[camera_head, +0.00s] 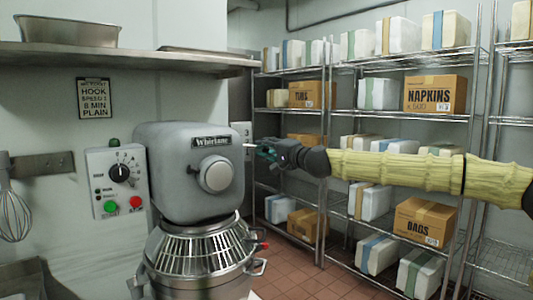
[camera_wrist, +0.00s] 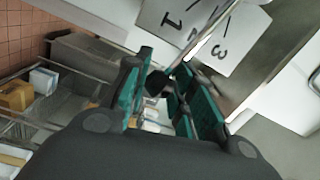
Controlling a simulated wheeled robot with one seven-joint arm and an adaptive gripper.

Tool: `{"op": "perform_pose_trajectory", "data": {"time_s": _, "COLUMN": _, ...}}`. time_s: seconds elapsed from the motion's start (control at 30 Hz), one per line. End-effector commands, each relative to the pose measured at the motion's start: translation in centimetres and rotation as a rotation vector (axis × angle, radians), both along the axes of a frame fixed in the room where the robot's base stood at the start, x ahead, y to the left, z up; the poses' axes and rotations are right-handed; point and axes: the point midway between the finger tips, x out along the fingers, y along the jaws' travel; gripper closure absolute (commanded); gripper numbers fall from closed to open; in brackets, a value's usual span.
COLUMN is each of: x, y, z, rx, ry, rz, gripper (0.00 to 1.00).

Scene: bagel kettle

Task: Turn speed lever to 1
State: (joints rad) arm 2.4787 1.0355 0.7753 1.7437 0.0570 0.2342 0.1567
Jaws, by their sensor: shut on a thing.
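The speed lever is a thin metal rod (camera_wrist: 212,32) with a dark knob (camera_wrist: 157,82) at its end, in the wrist view. My gripper (camera_wrist: 166,88) is shut on the knob, its green-padded fingers on either side of it. In the head view my gripper (camera_head: 263,153) is at the right side of the grey mixer head (camera_head: 187,170), with a short pale piece of the rod (camera_head: 249,146) showing. The rod crosses in front of the plates near 3.
A control box (camera_head: 118,182) with a black dial and green and red buttons is on the wall left of the mixer. The mixer bowl guard (camera_head: 200,248) is below the head. Wire shelves (camera_head: 420,118) with boxes stand behind my arm.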

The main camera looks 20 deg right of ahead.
Motion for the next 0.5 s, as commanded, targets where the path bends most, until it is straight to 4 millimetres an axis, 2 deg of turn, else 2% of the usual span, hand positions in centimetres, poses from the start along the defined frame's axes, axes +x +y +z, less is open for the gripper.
{"op": "perform_pose_trajectory", "data": {"time_s": 0.03, "x": -0.01, "y": 0.16, "z": -1.03, "rx": 0.016, "ry": 0.009, "rz": 0.003, "gripper": 1.00}}
{"op": "perform_pose_trajectory", "data": {"time_s": 0.5, "x": -0.07, "y": 0.41, "z": -1.63, "rx": 0.116, "ry": 0.034, "rz": 0.002, "gripper": 1.00}}
